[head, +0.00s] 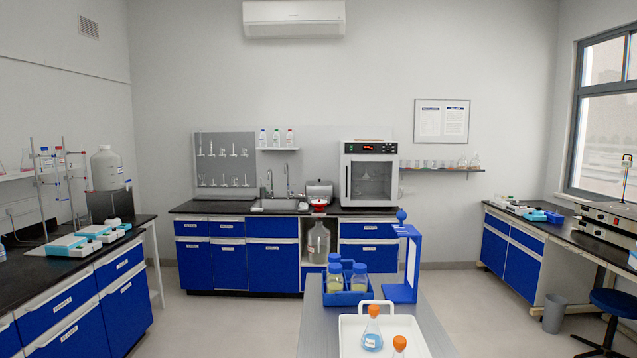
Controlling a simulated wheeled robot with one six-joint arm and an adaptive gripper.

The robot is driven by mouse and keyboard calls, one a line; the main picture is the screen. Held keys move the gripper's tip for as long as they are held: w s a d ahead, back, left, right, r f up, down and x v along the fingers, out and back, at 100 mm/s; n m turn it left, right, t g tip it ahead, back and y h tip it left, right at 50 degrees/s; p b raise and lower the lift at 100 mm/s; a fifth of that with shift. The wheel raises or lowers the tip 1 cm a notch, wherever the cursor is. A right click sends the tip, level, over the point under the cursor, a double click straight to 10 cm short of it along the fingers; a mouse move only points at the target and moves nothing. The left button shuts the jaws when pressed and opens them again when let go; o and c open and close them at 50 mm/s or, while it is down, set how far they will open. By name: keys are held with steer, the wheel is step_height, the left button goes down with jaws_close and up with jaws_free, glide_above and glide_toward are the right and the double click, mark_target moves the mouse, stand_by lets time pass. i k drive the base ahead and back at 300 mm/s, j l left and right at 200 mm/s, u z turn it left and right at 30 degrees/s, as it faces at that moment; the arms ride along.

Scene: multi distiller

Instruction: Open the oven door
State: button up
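The white oven (369,173) stands on the dark counter along the back wall, right of the sink. Its door (371,181) is shut and has a dark glass window. A vertical handle (347,182) shows on the left side of the door. A control panel with a red display is above the door. My gripper does not show in the head view.
A grey table (427,325) in front holds a white tray (349,343) with orange-capped flasks, a blue bottle carrier (348,298) and a blue stand (413,262). Side benches run left (20,277) and right. Open floor (235,318) lies left of the table.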

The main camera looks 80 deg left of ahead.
mark_target(368, 180)
steer(key=j+u, duration=0.1)
steer(key=u, duration=2)
steer(key=i+j+u, duration=0.35)
steer(key=i+j, duration=0.25)
steer(key=i+j+u, duration=0.35)
steer(key=i+j, duration=0.3)
steer(key=i+z, duration=0.15)
steer(key=i, duration=0.75)
steer(key=i+j+z, duration=0.1)
steer(key=i, duration=2.55)
steer(key=i+l+z, duration=0.15)
steer(key=i, duration=0.55)
steer(key=i+l+z, duration=0.15)
steer(key=i, duration=0.55)
steer(key=i+l+z, duration=0.4)
steer(key=i+l, duration=0.1)
steer(key=l, duration=0.1)
